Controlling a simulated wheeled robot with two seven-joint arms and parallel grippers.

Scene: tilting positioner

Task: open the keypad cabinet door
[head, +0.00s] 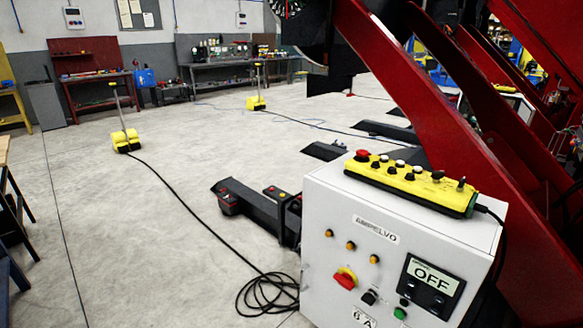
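A white control cabinet (335,216) stands at the lower right. Its front carries an AMPELVO label, small orange lamps, a red and yellow rotary switch (345,278), black and green knobs and a dark panel reading OFF (431,285). A yellow button pendant (411,184) lies on its top. The front looks closed; I cannot make out a door seam or handle, and its lower part is cut off by the frame. I cannot tell whether this is the keypad cabinet. Neither of my grippers is in view.
Red positioner beams (405,95) rise behind the cabinet. A black foot (250,206) lies left of it. A coiled black cable (268,293) runs to a yellow floor unit (126,140). Workbenches (100,95) line the back wall. The left-centre floor is mostly free.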

